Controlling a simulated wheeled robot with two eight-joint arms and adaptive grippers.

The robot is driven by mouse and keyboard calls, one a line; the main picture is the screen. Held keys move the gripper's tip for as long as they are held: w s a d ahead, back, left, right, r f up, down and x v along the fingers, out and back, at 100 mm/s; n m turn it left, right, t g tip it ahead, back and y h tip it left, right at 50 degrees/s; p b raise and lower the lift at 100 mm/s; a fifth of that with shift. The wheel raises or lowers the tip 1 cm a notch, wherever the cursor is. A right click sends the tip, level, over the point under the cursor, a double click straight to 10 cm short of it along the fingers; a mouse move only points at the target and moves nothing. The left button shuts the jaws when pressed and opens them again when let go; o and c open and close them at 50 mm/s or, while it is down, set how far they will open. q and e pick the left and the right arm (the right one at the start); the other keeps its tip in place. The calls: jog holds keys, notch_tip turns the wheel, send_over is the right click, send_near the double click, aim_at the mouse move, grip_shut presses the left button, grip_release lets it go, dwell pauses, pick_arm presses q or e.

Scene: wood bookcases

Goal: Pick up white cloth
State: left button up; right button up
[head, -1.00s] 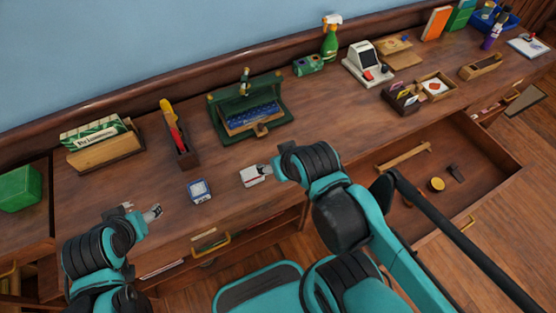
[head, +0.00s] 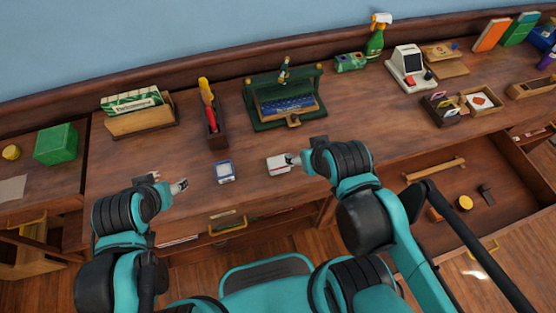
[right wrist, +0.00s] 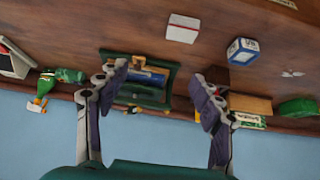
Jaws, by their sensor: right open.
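A pale flat piece (head: 12,188), possibly the white cloth, lies on the lower surface at the far left of the head view, cut by the picture edge; its material is unclear. My left gripper (head: 164,182) hangs near the desk's front edge, to the right of that piece. Its fingers look apart and empty. My right gripper (head: 305,150) is open and empty, farther right, just beside a white box with red marking (head: 278,164) in the head view. In the right wrist view its fingers (right wrist: 160,80) are spread, with nothing between them.
A green box (head: 55,145) and a yellow item (head: 11,152) stand near the pale piece. A blue-and-white box (head: 225,172), letter holder (head: 140,120) and green case (head: 286,122) occupy the desk. An open drawer (head: 440,195) juts out at right.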

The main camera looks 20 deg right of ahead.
jog(key=shift+o, duration=0.5)
jog(key=m+g+p, duration=0.3)
jog(key=m+g, duration=0.4)
jog(key=m, duration=1)
send_over(279, 162)
notch_tip(279, 162, down, 10)
jog(key=shift+w, duration=0.15)
jog(key=shift+a+f, duration=0.15)
jog(key=shift+f, duration=0.25)
jog(key=shift+f+m, duration=0.3)
jog(key=shift+f, duration=0.05)
notch_tip(279, 162, down, 7)
jog(key=b, duration=0.4)
jog(key=shift+f, duration=0.2)
jog(key=shift+r, duration=0.1)
jog(key=c, duration=1.3)
